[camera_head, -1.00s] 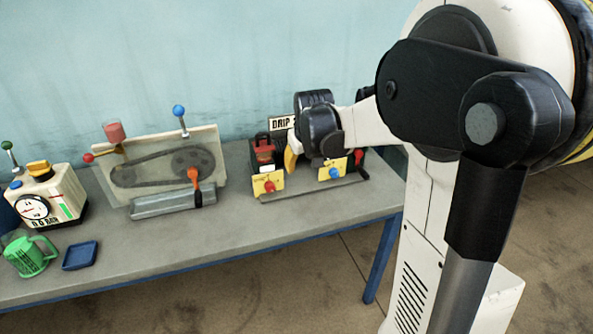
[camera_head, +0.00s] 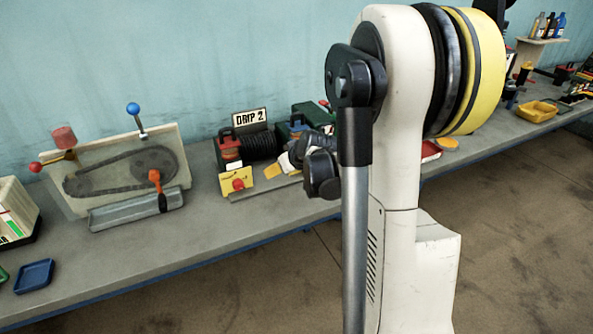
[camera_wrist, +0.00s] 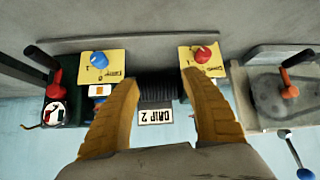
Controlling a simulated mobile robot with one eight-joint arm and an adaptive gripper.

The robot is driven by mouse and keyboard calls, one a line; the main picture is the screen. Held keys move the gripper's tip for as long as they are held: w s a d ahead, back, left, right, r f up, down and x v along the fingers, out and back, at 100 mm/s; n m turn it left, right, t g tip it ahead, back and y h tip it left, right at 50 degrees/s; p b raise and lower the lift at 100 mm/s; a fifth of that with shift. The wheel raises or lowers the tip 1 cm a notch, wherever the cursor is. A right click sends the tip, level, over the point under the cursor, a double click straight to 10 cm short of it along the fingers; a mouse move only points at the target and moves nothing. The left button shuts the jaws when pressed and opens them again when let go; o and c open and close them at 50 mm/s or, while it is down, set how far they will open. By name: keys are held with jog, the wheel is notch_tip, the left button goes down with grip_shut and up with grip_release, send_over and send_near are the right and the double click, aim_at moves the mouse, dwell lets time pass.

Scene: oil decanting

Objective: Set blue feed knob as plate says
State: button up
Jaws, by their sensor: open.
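The blue knob (camera_wrist: 99,59) sits on a yellow plate (camera_wrist: 116,70) in the upside-down wrist view. My arm and gripper hide it in the head view. The sign (camera_head: 250,116) reads "DRIP 2" and also shows in the wrist view (camera_wrist: 155,116). A red knob (camera_head: 238,184) sits on a second yellow plate; it also shows in the wrist view (camera_wrist: 203,54). My gripper (camera_wrist: 160,77) is open and empty. Its fingers point at the unit between the two knobs, the left one nearer the blue knob, apart from both.
A belt-drive panel (camera_head: 90,176) with a blue-topped lever stands left of the unit. A blue tray (camera_head: 34,276) lies on the bench at far left. A yellow tray (camera_head: 537,111) is far right. The bench front between blue tray and unit is clear.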

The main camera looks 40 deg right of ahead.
jog(key=s+d+f+t+h+b, duration=0.1)
jog(key=d+f, duration=0.1)
jog(key=d, duration=0.2)
jog(key=s+d+f+t+h, duration=0.1)
jog(key=d+f, duration=0.1)
jog(key=d, duration=0.2)
jog(key=s+d+f+m+t+h+b, duration=0.1)
jog(key=d+f, duration=0.1)
jog(key=d, duration=0.2)
jog(key=shift+s+d+f+t+b, duration=0.1)
jog(key=shift+f+t+b, duration=0.2)
jog(key=shift+f, duration=0.1)
jog(key=shift+d+f, duration=0.1)
jog(key=shift+d, duration=0.1)
jog(key=b+x, duration=0.3)
jog(key=x, duration=0.7)
jog(key=shift+w+a, duration=0.1)
jog(key=shift+w, duration=0.15)
jog(key=c, duration=1.2)
